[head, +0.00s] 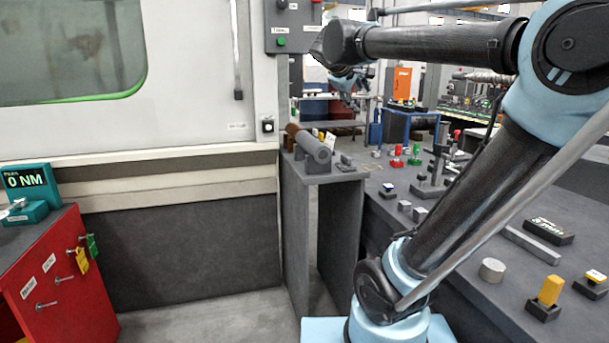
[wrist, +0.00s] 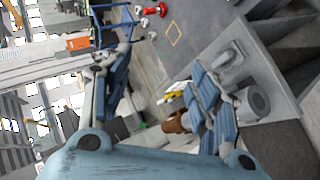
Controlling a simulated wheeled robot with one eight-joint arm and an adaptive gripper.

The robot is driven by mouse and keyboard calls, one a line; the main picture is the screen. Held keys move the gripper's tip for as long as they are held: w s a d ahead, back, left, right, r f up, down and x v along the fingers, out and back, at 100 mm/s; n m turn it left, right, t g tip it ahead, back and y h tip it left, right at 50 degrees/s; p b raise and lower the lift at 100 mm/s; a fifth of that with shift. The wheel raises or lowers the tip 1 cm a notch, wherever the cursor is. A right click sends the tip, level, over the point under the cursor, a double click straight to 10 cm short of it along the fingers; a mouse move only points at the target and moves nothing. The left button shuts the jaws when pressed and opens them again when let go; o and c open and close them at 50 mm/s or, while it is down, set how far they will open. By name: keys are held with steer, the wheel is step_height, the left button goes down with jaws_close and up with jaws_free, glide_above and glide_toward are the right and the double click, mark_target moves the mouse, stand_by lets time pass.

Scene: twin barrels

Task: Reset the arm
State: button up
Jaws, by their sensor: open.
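My gripper (head: 349,83) hangs at the end of my raised arm, at the upper middle of the head view, above and beyond the small grey stand. In the wrist view its two blue fingers (wrist: 162,95) are spread wide apart, with nothing held between them. A grey barrel (head: 316,150) lies on its side on the stand, and a brown barrel (head: 291,134) is just left of and behind it. In the wrist view the grey barrel (wrist: 252,102) is right of the right finger. The brown barrel (wrist: 177,123) is partly hidden behind that finger.
A long dark bench (head: 470,225) at the right carries several blocks and fixtures. A white machine (head: 195,110) stands at the left. A red cabinet (head: 60,280) with a teal torque display (head: 27,182) is at the lower left. Grey floor (head: 215,315) lies open between them.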

steer(key=s+d+f+m+g, duration=0.2)
steer(key=s+f, duration=0.3)
steer(key=f, duration=0.2)
steer(key=s+d+f+m+g, duration=0.1)
steer(key=s+d+f, duration=0.25)
steer(key=f, duration=0.35)
steer(key=s+a+f+m+g+y, duration=0.1)
steer(key=s+f+m+g+y, duration=0.1)
steer(key=s+f, duration=0.8)
steer(key=s+a+f+m+g+y, duration=0.2)
steer(key=s+f, duration=0.8)
steer(key=f, duration=0.5)
steer(key=shift+s+a+f+m+y, duration=0.25)
steer(key=shift+f+m+y, duration=0.25)
steer(key=shift+y, duration=0.5)
steer(key=shift+w, duration=0.1)
steer(key=shift+w+f, duration=0.1)
steer(key=shift+w, duration=0.25)
